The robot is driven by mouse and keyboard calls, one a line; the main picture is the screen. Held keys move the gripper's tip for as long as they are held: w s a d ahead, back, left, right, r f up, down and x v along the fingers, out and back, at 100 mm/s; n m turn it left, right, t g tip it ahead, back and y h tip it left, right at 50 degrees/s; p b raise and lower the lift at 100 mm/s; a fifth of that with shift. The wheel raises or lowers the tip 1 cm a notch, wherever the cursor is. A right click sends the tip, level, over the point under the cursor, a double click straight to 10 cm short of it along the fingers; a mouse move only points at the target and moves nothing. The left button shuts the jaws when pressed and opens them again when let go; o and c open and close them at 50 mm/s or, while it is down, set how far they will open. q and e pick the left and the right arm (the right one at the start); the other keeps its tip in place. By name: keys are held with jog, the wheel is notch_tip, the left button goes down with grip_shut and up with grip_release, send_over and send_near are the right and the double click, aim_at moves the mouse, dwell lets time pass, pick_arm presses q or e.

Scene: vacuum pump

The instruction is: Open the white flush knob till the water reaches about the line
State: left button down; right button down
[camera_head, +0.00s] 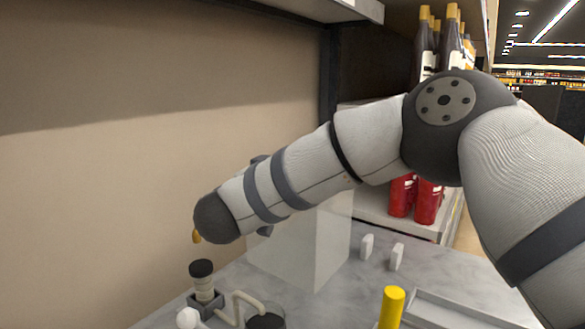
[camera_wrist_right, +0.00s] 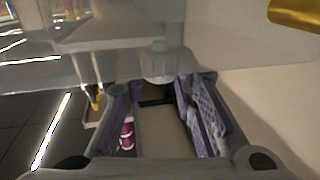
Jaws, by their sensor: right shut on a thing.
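In the right wrist view my right gripper (camera_wrist_right: 156,92) has its two purple-padded fingers on either side of a pale rounded knob (camera_wrist_right: 158,62), which looks like the white flush knob. The fingers are shut on it. In the head view my right arm reaches in from the right, and its hand is mostly hidden behind the wrist. A white box-like tank (camera_head: 318,245) stands behind and below the wrist. No water surface or line can be made out. My left gripper is not in view.
On the marble counter stand a black-capped white cylinder (camera_head: 203,281), a dark round vessel (camera_head: 266,321) with a pale tube, a yellow cylinder (camera_head: 392,307) and a grey tray (camera_head: 465,311). Two small white pieces (camera_head: 397,257) stand right of the tank. Shelves with bottles (camera_head: 426,203) are behind.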

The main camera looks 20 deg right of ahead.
dwell(0.4)
jog(key=c, duration=1.3)
grip_release()
jog(key=v, duration=1.2)
jog(key=shift+w+a, duration=0.1)
